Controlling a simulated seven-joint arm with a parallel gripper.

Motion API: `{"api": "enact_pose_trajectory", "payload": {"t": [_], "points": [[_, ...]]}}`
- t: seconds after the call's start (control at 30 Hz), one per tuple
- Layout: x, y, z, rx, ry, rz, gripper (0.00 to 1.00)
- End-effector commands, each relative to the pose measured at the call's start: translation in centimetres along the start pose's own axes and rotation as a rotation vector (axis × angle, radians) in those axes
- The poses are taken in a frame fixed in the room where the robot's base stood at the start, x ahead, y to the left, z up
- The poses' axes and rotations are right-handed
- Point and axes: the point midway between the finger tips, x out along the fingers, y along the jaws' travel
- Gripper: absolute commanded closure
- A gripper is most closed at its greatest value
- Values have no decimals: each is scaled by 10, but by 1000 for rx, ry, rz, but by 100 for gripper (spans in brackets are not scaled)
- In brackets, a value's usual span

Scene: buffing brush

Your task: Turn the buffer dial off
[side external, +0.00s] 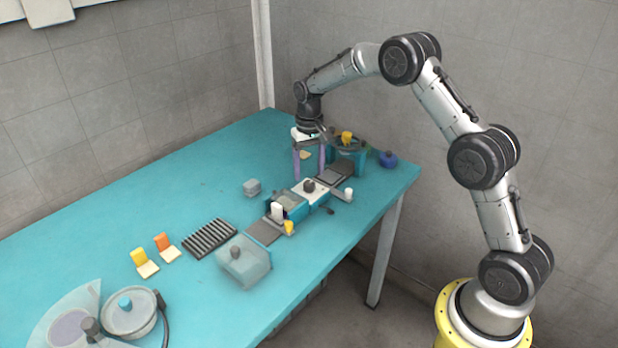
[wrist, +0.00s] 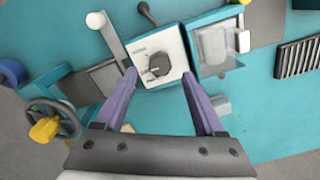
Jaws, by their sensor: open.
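The buffer dial (wrist: 158,65) is a dark knob with a pointer on a white square panel, and small marks sit around it. In the side external view the dial (side external: 309,186) sits on top of the teal machine in the middle of the table. My gripper (wrist: 158,80) is open, with its two purple fingers apart and nothing between them. In the wrist view the fingertips reach to either side of the white panel's lower part. In the side external view my gripper (side external: 309,176) points down behind the dial. I cannot tell the fingertips' exact height.
A teal unit with a yellow-handled wheel (wrist: 45,128) stands beside my gripper. A clear-covered box (wrist: 215,48) adjoins the dial panel. A white-knobbed lever (wrist: 97,20) and a dark lever (wrist: 147,12) stick out nearby. A ribbed black rack (side external: 209,239) lies farther left. The back-left table is clear.

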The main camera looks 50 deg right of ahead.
Motion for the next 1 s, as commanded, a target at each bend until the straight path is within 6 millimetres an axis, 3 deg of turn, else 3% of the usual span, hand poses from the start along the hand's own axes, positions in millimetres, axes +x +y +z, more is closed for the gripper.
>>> {"api": "enact_pose_trajectory", "payload": {"t": [0.2, 0.43, 0.6, 1.0], "points": [[-51, 0, -1, 0, 7, -2, 29], [-88, 0, -1, 0, 4, -1, 29], [-100, 0, 0, 0, 3, -1, 29], [-105, -3, 0, -6, 9, -2, 29]]}}
